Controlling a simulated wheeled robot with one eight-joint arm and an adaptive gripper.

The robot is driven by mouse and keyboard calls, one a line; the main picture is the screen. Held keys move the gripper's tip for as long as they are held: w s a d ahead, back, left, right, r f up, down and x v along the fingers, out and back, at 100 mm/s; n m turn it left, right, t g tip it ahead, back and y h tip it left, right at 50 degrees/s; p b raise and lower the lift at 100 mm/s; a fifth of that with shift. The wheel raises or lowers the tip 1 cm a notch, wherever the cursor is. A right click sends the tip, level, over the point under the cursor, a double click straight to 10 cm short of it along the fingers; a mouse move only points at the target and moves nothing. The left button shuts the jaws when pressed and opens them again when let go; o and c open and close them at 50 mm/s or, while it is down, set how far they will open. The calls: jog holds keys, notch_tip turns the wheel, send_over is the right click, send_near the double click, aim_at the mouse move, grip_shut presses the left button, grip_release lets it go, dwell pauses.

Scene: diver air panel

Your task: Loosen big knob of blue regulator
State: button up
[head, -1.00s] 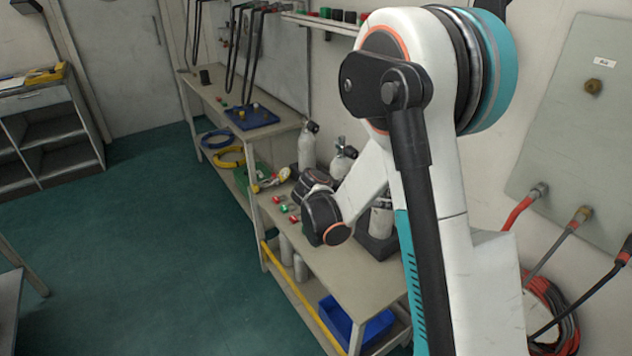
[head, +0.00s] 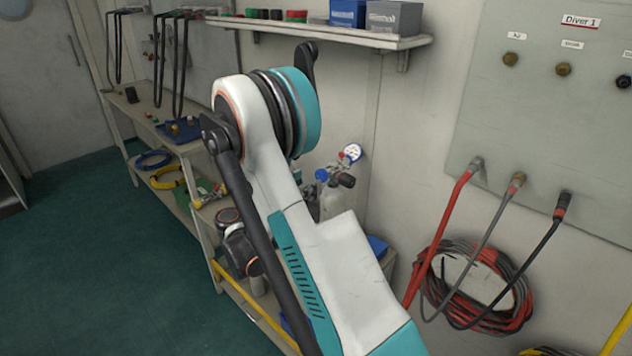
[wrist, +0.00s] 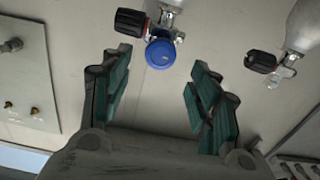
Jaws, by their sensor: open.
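The blue regulator's big round knob (wrist: 160,53) is at the top middle of the wrist view, facing me. It joins a metal valve body with a black hand knob (wrist: 130,22) at its left. In the head view the blue knob (head: 321,175) shows beside my arm, near a round white gauge (head: 352,152) and atop a pale cylinder (head: 331,204). My gripper (wrist: 158,78) is open and empty, its green-padded fingers on either side of the view, with the knob lying beyond and between their tips.
Another cylinder with a black-knobbed valve (wrist: 262,62) is at the right of the wrist view. A wall shelf (head: 330,32) with boxes hangs above the bench. Coiled hoses (head: 475,290) hang below the grey Diver 1 panel (head: 560,110). Open green floor (head: 90,260) lies at left.

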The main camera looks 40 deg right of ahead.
jog(key=shift+w+d+b, duration=0.15)
jog(key=shift+d+b, duration=0.15)
jog(key=shift+d, duration=1.1)
jog(key=shift+w+d+b, duration=0.1)
jog(key=shift+d+b, duration=0.2)
jog(key=shift+d, duration=1.05)
jog(key=shift+c, duration=0.5)
jog(key=c, duration=0.9)
